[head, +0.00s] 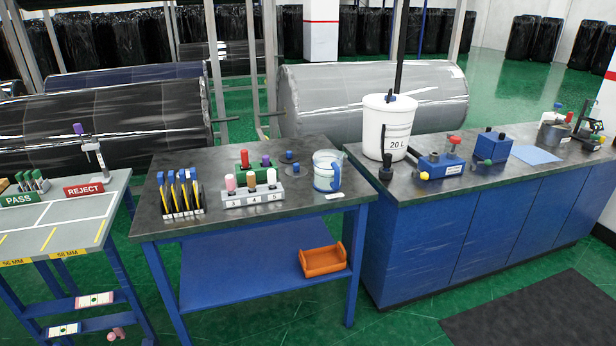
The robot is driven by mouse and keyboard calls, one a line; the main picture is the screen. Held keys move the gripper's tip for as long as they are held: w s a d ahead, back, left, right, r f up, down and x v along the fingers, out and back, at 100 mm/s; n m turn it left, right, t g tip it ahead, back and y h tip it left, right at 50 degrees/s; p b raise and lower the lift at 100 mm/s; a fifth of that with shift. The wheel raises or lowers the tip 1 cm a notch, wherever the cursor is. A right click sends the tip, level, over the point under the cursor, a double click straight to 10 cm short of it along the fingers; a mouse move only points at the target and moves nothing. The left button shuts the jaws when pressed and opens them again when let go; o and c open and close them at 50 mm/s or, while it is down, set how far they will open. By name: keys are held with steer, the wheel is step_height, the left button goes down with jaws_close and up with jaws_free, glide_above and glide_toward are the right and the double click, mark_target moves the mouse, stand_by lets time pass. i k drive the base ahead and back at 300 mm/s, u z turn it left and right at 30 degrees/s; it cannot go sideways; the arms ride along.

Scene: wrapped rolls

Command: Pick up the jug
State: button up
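The jug (327,171) is a clear, whitish container with a blue band near its base and a handle on its right side. It stands upright at the right end of the dark-topped blue table, close to the counter. My gripper is not in the head view.
A numbered holder (252,196) with coloured pegs stands left of the jug, and a black rack (181,200) of blue-topped tools further left. A small white label (334,196) lies in front of the jug. A white bucket (388,127) stands on the counter to the right.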

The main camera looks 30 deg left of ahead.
mark_target(327, 163)
steer(key=z, duration=0.2)
steer(key=k, duration=0.2)
steer(key=u, duration=2.8)
steer(key=k, duration=0.65)
steer(key=z, duration=0.3)
steer(key=i, duration=1.55)
steer(key=u, duration=0.1)
